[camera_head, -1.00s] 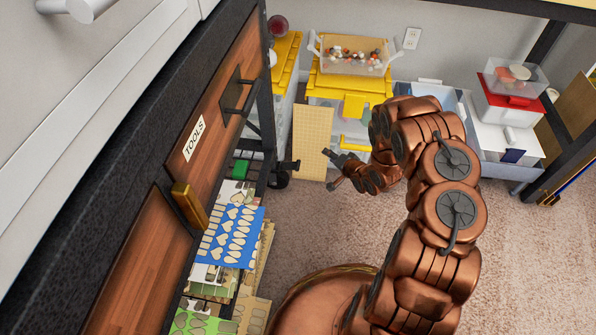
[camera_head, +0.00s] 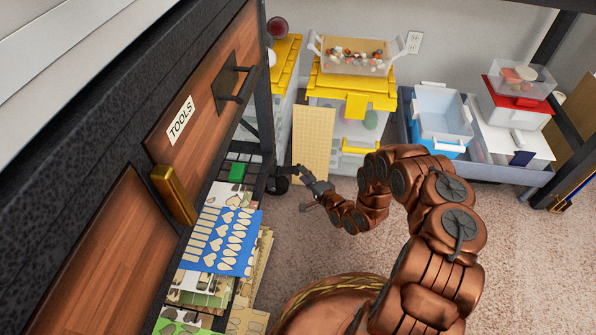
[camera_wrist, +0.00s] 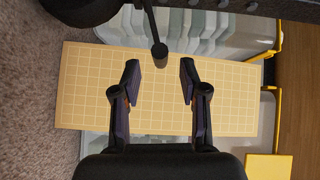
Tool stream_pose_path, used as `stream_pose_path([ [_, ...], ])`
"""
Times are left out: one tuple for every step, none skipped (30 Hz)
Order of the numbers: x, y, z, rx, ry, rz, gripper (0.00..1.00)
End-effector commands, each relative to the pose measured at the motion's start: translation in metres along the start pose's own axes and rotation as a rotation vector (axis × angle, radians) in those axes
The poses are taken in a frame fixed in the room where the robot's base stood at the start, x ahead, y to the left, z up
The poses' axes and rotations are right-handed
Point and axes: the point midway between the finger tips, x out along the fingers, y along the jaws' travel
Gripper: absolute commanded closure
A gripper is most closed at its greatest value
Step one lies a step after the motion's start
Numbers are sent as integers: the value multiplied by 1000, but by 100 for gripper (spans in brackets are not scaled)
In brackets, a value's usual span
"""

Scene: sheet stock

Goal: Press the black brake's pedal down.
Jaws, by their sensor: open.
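The black brake is at the caster wheel (camera_head: 277,186) at the foot of the dark rack, left of my gripper in the head view. In the wrist view the wheel (camera_wrist: 80,8) is at the top edge, and a thin black lever with a round end, the pedal (camera_wrist: 160,52), sticks out between my fingertips. My gripper (camera_wrist: 160,68) is open, with a finger on each side of the pedal end and gaps visible on both sides. In the head view my gripper (camera_head: 301,188) is low, close to the wheel; the exact contact there is too small to tell.
A tan gridded board (camera_head: 313,145) stands behind my gripper against stacked yellow-lidded bins (camera_head: 352,95). Left is the rack with a TOOLS drawer (camera_head: 190,115) and shelves of patterned sheets (camera_head: 225,240). Blue and white bins (camera_head: 443,120) stand at the back right. Carpet (camera_head: 520,250) is free at right.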

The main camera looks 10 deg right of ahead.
Motion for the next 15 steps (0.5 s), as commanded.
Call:
stream_pose_path([
  [9,1,0,-2,-1,-5,57],
  [14,0,0,-3,0,-6,57],
  [20,0,1,-3,-1,-7,57],
  [23,0,1,-2,-1,-5,57],
  [26,1,1,-2,-1,-4,57],
  [30,1,1,-2,-1,-3,57],
  [33,1,1,-2,-1,-2,57],
  [35,1,1,-2,-1,-2,57],
  [38,1,1,-2,-1,-3,57],
  [40,0,0,-2,-1,-3,57],
  [41,0,0,-1,0,-3,57],
  [42,0,0,-1,0,-3,57],
  [43,0,0,-1,1,-3,57],
  [43,-1,0,-1,1,-2,57],
  [44,-1,0,0,1,-2,57],
])
